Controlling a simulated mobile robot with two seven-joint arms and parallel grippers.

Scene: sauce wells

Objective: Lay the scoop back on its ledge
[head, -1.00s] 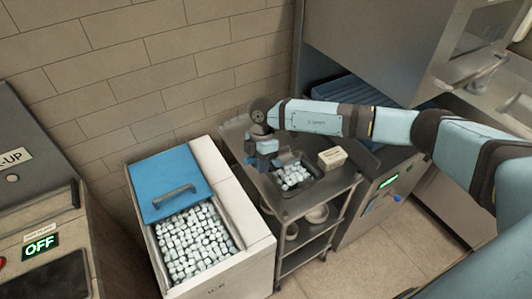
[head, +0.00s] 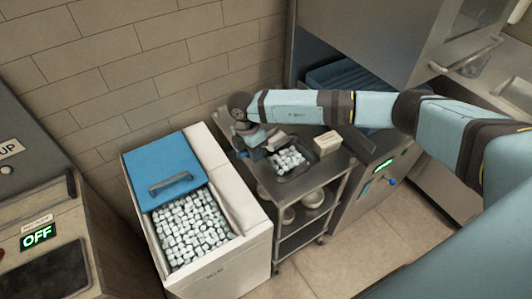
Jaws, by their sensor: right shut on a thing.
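My right gripper (head: 252,156) is above the back left of the metal cart's top, close to the ice bin's right edge. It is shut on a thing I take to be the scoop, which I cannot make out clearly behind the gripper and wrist. The ice bin (head: 249,246) is white, with a blue lid pushed back and white cubes showing in front. A pale flat strip (head: 228,180) runs along its right side; I cannot tell whether this is the ledge. My left gripper is out of view.
A dark tray of white cubes (head: 288,159) sits in the cart top (head: 290,190), with a small cream box (head: 327,142) beside it. Bowls stand on the shelf below. A machine with an OFF display (head: 38,236) is at left. A tiled wall stands behind.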

